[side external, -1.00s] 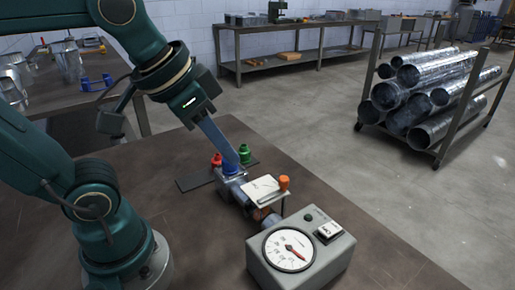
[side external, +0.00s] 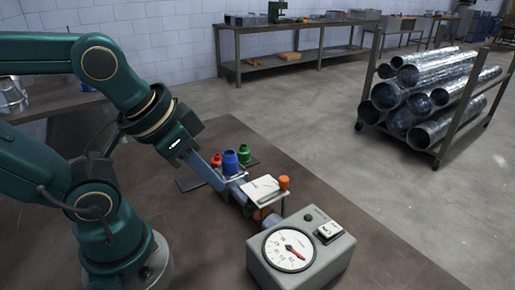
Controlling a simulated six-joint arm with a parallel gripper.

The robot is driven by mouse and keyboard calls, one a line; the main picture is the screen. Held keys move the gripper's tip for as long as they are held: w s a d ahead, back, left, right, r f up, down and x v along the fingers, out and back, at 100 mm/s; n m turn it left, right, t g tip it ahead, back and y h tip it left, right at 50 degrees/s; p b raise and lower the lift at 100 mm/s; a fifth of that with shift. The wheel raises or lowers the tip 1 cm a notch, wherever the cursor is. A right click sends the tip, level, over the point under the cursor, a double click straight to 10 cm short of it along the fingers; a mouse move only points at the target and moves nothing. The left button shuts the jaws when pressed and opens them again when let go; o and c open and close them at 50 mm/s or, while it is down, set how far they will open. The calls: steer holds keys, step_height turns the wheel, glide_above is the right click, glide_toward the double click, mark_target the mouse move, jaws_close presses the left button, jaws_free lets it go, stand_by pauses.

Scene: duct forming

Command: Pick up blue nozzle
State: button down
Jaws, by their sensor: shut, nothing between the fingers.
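The blue nozzle (side external: 231,161) stands upright at the middle of the table, between the red nozzle (side external: 217,162) and the green nozzle (side external: 244,154). It is in plain view, apart from its base, which is hard to make out against the grey tool body (side external: 236,188). My gripper (side external: 218,184) reaches down from the upper left and ends just left of and below the blue nozzle. It is shut and empty. I cannot tell whether its tip touches the tool body.
A dark mat (side external: 190,184) lies under the nozzles. A pale plate (side external: 262,190) with an orange knob (side external: 284,183) is in front right. A gauge box (side external: 300,250) stands at the table's near edge. The table right of the nozzles is clear.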

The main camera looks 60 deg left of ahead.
stand_by(0.3)
steer(key=shift+c, duration=1.7)
jaws_free()
